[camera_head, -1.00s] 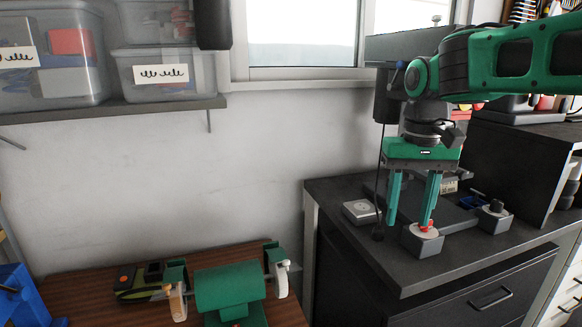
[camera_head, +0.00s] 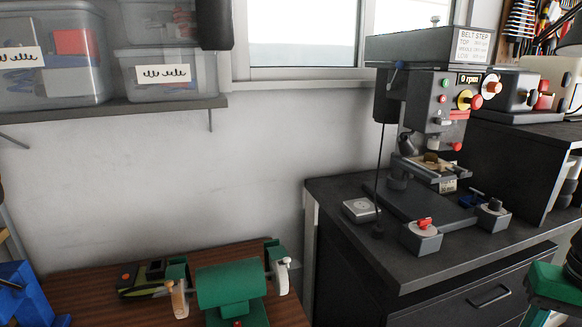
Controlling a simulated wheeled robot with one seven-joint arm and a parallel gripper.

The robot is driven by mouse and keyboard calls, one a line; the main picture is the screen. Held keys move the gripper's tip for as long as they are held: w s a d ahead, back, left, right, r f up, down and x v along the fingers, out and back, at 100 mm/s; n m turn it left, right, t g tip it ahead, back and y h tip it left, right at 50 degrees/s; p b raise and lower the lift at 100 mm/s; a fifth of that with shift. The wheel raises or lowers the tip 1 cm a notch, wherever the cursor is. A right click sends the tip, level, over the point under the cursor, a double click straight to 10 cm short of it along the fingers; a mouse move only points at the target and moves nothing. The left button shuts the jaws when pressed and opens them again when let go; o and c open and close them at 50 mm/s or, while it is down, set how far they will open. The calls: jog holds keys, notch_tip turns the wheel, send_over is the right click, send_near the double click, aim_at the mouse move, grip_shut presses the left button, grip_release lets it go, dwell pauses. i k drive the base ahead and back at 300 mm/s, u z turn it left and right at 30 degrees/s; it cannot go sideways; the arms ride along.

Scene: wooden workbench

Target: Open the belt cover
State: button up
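The belt cover (camera_head: 425,48) is the dark grey box-shaped top of the drill press (camera_head: 440,105). It looks closed and level, and a white "BELT STEP" label (camera_head: 474,45) is on its front. A small knob (camera_head: 435,20) stands up from the lid.
A box with a red button (camera_head: 423,236) and a second box with a dark knob (camera_head: 494,214) stand on the dark bench top (camera_head: 400,272). A window (camera_head: 305,35) is behind the press. A green machine (camera_head: 230,288) stands on the wooden bench at lower left.

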aim_at(457, 44)
jog(key=u, duration=0.7)
jog(key=k, duration=1.2)
jog(key=z, duration=0.75)
jog(key=i, duration=1)
jog(key=u, duration=0.05)
